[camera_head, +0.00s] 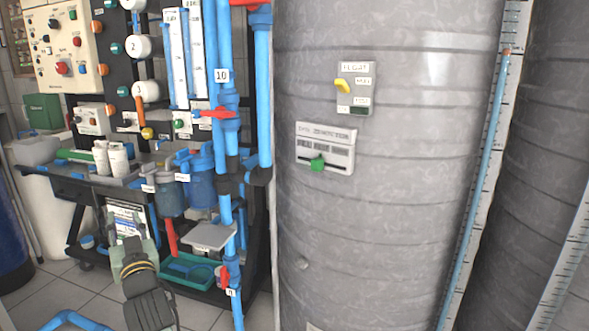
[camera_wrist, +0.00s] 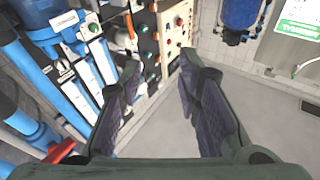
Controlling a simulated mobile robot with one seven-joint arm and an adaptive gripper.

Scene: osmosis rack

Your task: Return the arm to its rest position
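My gripper (camera_wrist: 160,95) is open and empty in the wrist view, its two dark padded fingers spread wide apart. Between and beyond the fingers lie the control panel (camera_wrist: 168,38) and pale floor. In the head view my arm (camera_head: 140,275) shows at the lower left, in front of the rack's lower part. The fingertips are hard to make out in that view. Nothing visible is held.
The osmosis rack (camera_head: 262,90) with blue pipes (camera_head: 225,150) and red valve handles (camera_head: 217,113) stands at left. A large grey tank (camera_head: 400,200) with a float panel (camera_head: 356,90) fills the middle. Tiled floor (camera_head: 95,285) shows at the lower left.

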